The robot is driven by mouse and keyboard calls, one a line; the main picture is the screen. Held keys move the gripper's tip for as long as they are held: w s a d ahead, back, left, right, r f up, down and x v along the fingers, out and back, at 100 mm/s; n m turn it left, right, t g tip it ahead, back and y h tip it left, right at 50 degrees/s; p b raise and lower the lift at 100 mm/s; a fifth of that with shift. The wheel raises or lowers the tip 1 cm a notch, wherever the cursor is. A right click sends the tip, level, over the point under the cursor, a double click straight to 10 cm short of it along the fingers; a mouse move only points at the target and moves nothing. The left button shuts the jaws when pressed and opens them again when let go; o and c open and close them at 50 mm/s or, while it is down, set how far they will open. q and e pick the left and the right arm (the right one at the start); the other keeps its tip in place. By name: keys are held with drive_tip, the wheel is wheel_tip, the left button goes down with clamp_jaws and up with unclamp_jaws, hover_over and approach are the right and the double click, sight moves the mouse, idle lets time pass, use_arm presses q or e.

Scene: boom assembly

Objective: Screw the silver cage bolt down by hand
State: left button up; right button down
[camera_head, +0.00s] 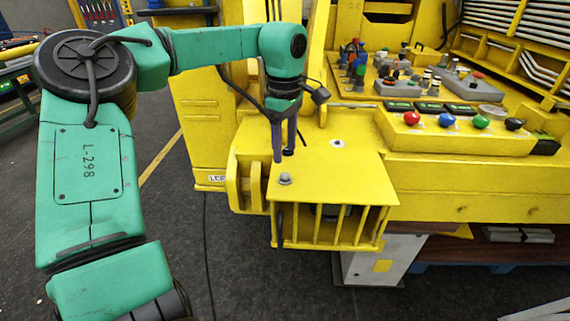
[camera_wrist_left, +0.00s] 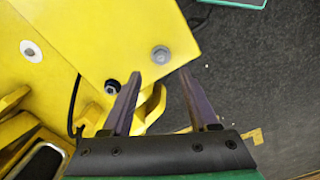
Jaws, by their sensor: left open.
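The silver cage bolt (camera_head: 285,178) stands on the flat yellow top plate of the cage (camera_head: 340,185), near its front left corner. It also shows in the left wrist view (camera_wrist_left: 160,54), just beyond and between my fingertips. My left gripper (camera_head: 283,157) points down above the plate, slightly behind the bolt. Its two purple fingers are apart and empty in the left wrist view (camera_wrist_left: 160,73), and the bolt is not between them. How high the fingertips are above the plate is hard to tell. My right gripper is not in view.
A dark round fastener or hole (camera_wrist_left: 112,86) lies beside one finger. A pale round fitting (camera_head: 337,143) sits further back on the plate. A panel with coloured knobs (camera_head: 455,128) stands behind right. Yellow bars (camera_head: 330,228) hang below the plate. Open floor lies in front.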

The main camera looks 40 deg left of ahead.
use_arm(q)
wheel_tip(320, 180, up, 8)
drive_tip(key=shift+r+p, duration=0.15)
drive_tip(key=shift+p, duration=0.15)
idle(0.3)
